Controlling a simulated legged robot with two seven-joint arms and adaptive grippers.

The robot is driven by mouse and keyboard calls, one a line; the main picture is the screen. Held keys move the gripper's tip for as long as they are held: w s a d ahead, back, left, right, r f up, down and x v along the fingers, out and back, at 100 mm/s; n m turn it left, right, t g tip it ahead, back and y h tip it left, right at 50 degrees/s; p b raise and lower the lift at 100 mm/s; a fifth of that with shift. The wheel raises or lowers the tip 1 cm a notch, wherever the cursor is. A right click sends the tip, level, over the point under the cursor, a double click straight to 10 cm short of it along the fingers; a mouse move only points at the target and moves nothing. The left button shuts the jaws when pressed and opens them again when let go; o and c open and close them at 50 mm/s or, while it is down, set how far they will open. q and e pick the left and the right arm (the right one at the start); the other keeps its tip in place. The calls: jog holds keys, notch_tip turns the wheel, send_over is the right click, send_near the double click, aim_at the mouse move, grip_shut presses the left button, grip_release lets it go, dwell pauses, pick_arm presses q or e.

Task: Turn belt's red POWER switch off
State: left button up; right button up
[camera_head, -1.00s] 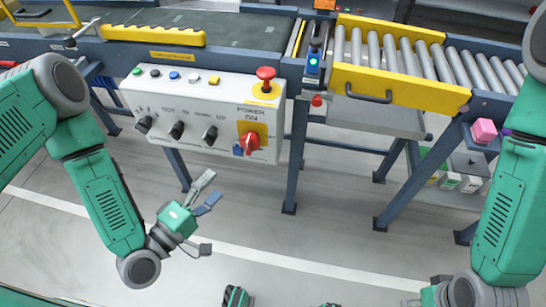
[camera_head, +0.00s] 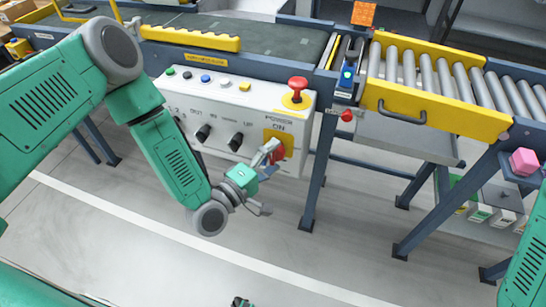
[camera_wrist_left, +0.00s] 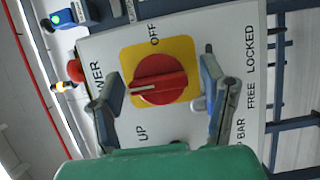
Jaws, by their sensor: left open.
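The red POWER switch (camera_head: 279,155) is a rotary knob on a yellow plate, at the lower right of the white control box (camera_head: 215,92). In the left wrist view the knob (camera_wrist_left: 160,79) faces me; its white mark points left, and the OFF label is at the plate's top. The ON label shows in the head view. My left gripper (camera_head: 270,181) is open just in front of the knob. In the wrist view its fingers stand either side of the knob, with gaps visible; the left finger covers part of the POWER lettering.
A red mushroom button (camera_head: 297,88) sticks out above the switch. Black knobs (camera_head: 203,133) lie to its left. A blue conveyor leg (camera_head: 318,175) stands right of the box, near a small red button (camera_head: 346,115). The floor below is open.

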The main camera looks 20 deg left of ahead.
pick_arm(q)
jog(key=shift+c, duration=0.5)
jog(key=c, duration=1.1)
jog(key=m+g+y+p, duration=0.1)
jog(key=m+p, duration=0.3)
jog(key=shift+s+r, duration=0.1)
jog(key=shift+r, duration=0.05)
jog(key=m+g+y+p, duration=0.1)
jog(key=m+p, duration=0.2)
jog(key=shift+y+p, duration=0.3)
jog(key=shift+p, duration=0.1)
jog(key=m+y+p, duration=0.2)
jog(key=m, duration=0.1)
jog(key=shift+s+m+g+p, duration=0.1)
jog(key=shift+m+g+p, duration=0.2)
jog(key=shift+g+p, duration=0.1)
jog(key=shift+f+m+y+p, duration=0.15)
jog(key=shift+m+y+p, duration=0.3)
jog(key=shift+m+y, duration=0.25)
jog(key=shift+f+m+y+p, duration=0.15)
jog(key=shift+m+y+p, duration=0.3)
jog(key=shift+m, duration=0.35)
